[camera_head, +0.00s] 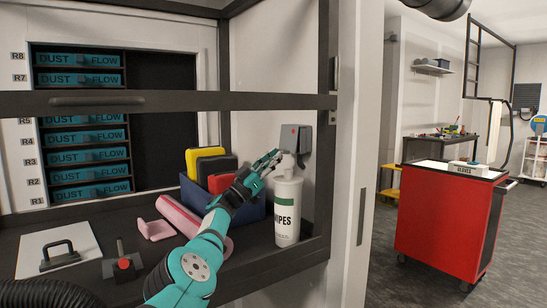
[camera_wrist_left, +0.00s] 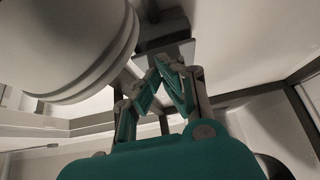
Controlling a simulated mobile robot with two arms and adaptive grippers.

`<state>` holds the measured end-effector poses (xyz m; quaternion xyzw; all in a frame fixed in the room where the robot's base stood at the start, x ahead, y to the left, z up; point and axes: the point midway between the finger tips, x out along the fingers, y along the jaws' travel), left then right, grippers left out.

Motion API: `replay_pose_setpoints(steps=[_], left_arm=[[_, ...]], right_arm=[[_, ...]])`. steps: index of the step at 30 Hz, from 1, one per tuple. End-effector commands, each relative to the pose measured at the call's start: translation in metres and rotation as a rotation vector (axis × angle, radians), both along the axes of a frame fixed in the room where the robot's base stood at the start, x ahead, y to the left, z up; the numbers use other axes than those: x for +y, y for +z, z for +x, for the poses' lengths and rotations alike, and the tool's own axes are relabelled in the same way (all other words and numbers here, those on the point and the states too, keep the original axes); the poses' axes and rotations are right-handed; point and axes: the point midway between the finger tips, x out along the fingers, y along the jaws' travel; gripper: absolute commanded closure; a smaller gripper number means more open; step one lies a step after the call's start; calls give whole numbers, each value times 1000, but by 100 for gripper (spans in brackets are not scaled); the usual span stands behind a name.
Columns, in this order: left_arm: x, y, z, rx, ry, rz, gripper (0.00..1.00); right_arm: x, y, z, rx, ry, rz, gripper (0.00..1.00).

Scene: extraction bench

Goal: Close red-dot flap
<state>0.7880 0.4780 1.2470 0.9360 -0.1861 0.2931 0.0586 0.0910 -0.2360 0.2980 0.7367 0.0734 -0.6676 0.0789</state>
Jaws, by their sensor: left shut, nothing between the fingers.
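A small grey flap (camera_head: 298,131) with a red dot on it is on the enclosure's right inner wall, above and behind the wipes canister. How far it stands open I cannot tell. My left gripper (camera_head: 277,157) reaches up from below, just left of the flap and near the canister's top. Its fingers are shut and empty. Whether they touch the flap is unclear. In the left wrist view, the fingertips (camera_wrist_left: 168,62) come together in front of a grey plate (camera_wrist_left: 172,48), possibly the flap. My right gripper is not in view.
The white wipes canister (camera_head: 287,212) stands close right of my left gripper and also looms in the left wrist view (camera_wrist_left: 65,40). A blue bin (camera_head: 252,210) holds red, yellow and dark items. A dark crossbar (camera_head: 180,101) spans the front.

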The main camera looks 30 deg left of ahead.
Motion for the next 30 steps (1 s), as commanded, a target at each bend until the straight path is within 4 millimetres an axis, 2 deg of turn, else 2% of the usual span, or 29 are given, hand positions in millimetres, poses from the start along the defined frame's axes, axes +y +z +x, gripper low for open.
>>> replay_pose_setpoints(steps=[11, 30], left_arm=[[0, -4, 1, 1, 1, 1, 100], [0, -2, 1, 1, 1, 2, 100]], right_arm=[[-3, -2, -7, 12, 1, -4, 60], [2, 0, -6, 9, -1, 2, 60]])
